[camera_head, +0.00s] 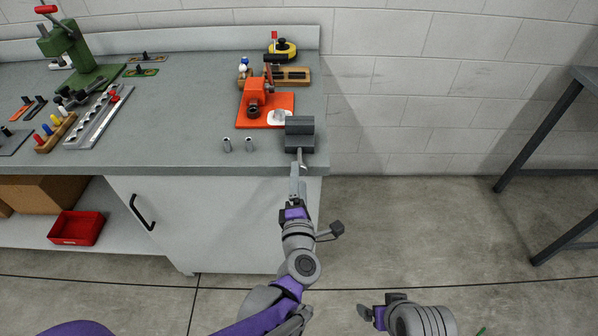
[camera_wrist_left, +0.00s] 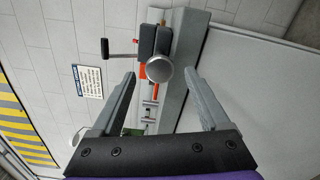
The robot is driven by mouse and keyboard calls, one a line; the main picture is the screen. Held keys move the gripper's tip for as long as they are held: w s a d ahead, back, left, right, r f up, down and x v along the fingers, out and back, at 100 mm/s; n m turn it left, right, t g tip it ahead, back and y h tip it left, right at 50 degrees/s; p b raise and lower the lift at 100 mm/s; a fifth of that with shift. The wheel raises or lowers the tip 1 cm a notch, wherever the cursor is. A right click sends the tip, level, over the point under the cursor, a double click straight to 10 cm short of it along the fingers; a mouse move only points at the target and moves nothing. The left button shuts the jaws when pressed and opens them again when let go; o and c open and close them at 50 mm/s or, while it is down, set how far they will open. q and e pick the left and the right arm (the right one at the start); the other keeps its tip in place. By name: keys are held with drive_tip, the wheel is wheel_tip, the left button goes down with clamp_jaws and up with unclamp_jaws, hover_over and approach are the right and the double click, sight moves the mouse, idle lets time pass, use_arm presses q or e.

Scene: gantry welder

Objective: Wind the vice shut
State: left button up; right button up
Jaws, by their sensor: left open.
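The grey vice (camera_head: 300,125) sits at the front right corner of the bench, with its two jaw blocks close behind one another. A silver screw end (camera_head: 302,165) sticks out over the front edge. In the left wrist view it is a round grey disc (camera_wrist_left: 160,69) in front of the dark vice blocks (camera_wrist_left: 154,42). My left gripper (camera_head: 299,178) is open, just in front of the screw end. Its fingers (camera_wrist_left: 161,88) stand on either side of the disc, apart from it. My right gripper (camera_head: 372,314) is low over the floor, away from the bench; its opening is unclear.
An orange fixture (camera_head: 255,92) on an orange plate (camera_head: 284,97) stands behind the vice. Two small metal pins (camera_head: 238,145) stand to its left. A dark-gripped handle (camera_wrist_left: 117,48) shows in the left wrist view. Floor right of the bench is clear up to a dark table frame (camera_head: 540,130).

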use_arm(q)
drive_tip(key=s, duration=0.7)
drive_tip(key=shift+s, duration=0.3)
drive_tip(key=shift+r, duration=0.1)
